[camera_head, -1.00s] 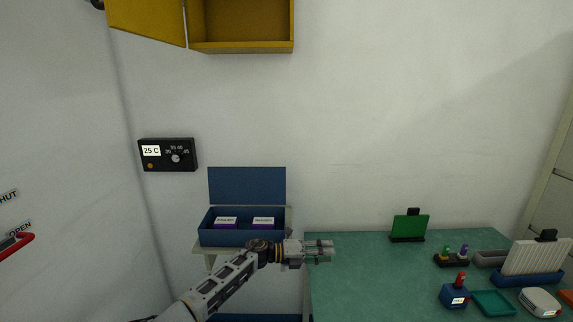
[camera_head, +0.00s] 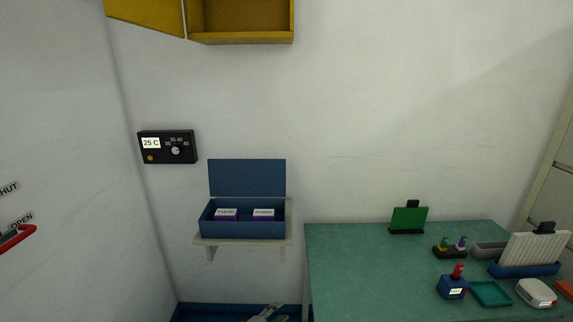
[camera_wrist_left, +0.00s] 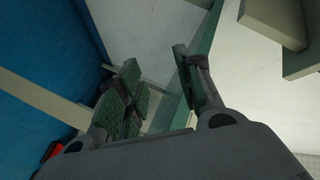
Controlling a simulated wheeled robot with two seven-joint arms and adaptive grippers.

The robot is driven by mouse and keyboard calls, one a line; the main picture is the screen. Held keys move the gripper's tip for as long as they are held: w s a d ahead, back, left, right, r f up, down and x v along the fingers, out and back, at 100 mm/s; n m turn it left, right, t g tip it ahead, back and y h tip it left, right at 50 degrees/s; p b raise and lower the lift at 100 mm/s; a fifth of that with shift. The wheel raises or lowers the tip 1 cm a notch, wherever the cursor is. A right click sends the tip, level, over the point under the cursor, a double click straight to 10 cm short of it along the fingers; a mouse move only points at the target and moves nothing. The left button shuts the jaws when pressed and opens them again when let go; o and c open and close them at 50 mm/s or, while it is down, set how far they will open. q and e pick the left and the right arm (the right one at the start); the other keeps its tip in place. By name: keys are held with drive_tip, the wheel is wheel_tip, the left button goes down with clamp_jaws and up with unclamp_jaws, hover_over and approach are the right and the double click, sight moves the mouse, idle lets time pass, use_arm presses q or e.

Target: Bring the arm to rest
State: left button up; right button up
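My left gripper (camera_wrist_left: 160,92) shows in the left wrist view with its two fingers spread apart and nothing between them. In the head view only a small grey piece of my left arm or gripper (camera_head: 266,312) shows at the bottom edge, below the wall shelf and left of the green table. The rest of that arm is out of the picture. My right gripper is in neither view.
A blue open-lidded box (camera_head: 243,229) with two labelled purple-and-white packs stands on the wall shelf (camera_head: 286,240). The green table (camera_head: 370,275) holds several small items, mostly at its right. A yellow cabinet (camera_head: 240,38) hangs open above. A black temperature panel (camera_head: 167,147) is on the wall.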

use_arm(q)
drive_tip(key=s+a+f+n+g+y, duration=0.2)
drive_tip(key=s+a+f+n+y, duration=0.4)
drive_tip(key=s+f, duration=0.6)
drive_tip(key=s+a+f+n+g+y, duration=0.15)
drive_tip(key=s+a+f+n, duration=0.25)
drive_tip(key=s+a+f, duration=0.65)
drive_tip(key=s+a+f+n+g, duration=0.2)
drive_tip(key=s+f, duration=0.2)
drive_tip(key=s, duration=0.8)
drive_tip(key=s+a+f+n+g+y, duration=0.1)
drive_tip(key=s+a+f+n+g, duration=0.1)
drive_tip(key=s, duration=1)
drive_tip(key=s+a+f+n+g+y, duration=0.1)
drive_tip(key=s+a+f+n+g, duration=0.1)
drive_tip(key=s+f, duration=0.5)
drive_tip(key=s+g, duration=0.1)
drive_tip(key=s, duration=0.5)
drive_tip(key=shift+a, duration=0.2)
drive_tip(key=shift+o, duration=0.4)
drive_tip(key=shift+w+g, duration=0.1)
drive_tip(key=shift+g, duration=0.15)
